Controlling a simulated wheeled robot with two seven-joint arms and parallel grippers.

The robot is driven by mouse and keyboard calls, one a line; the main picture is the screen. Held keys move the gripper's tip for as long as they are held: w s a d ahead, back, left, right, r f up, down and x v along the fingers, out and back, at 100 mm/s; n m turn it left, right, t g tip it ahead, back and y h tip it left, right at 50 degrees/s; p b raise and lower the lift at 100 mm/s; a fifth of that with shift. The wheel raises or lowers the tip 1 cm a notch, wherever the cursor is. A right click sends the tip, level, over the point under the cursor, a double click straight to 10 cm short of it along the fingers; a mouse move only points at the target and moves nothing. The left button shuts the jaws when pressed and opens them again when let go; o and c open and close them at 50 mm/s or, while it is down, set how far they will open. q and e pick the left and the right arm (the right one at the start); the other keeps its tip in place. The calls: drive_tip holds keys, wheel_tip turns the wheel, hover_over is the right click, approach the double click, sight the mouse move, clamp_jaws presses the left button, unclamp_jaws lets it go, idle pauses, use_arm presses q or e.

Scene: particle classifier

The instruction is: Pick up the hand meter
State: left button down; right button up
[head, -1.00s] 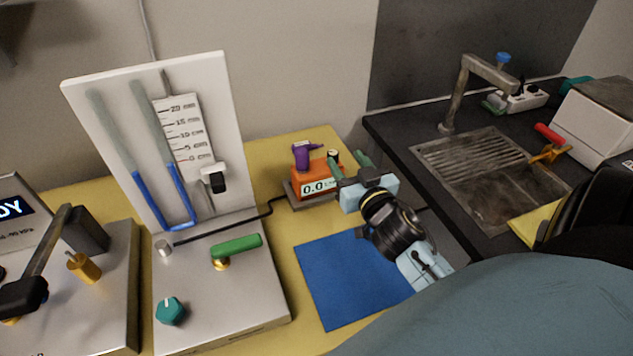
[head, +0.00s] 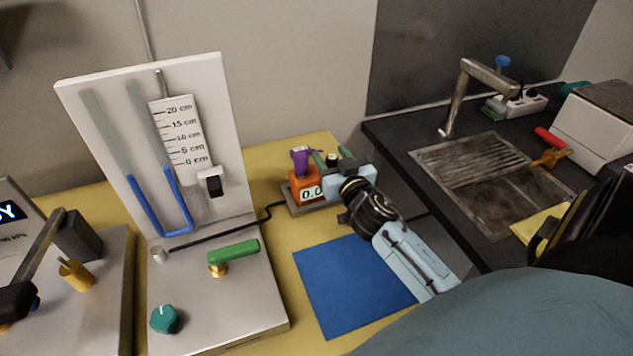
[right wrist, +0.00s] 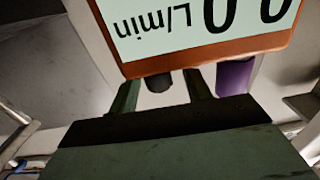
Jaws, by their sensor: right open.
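The hand meter (head: 303,183) is an orange box with a pale display and a purple part on top. It sits on a grey base on the yellow bench, behind the blue mat. In the right wrist view its display (right wrist: 185,25) fills the top, upside down, reading L/min. My right gripper (head: 332,158) is open at the meter's right side and hides part of it. In the wrist view its green fingers (right wrist: 162,88) stand either side of a short dark part (right wrist: 158,81); contact cannot be told. My left gripper is not in view.
A manometer board (head: 215,115) and its metal base with a green lever (head: 235,252) stand to the left. A black cable (head: 225,233) runs from that base to the meter. A sink (head: 490,185) is at the right.

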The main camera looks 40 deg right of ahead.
drive_tip(key=shift+c, duration=0.4)
clamp_jaws()
drive_tip(key=shift+r, duration=0.1)
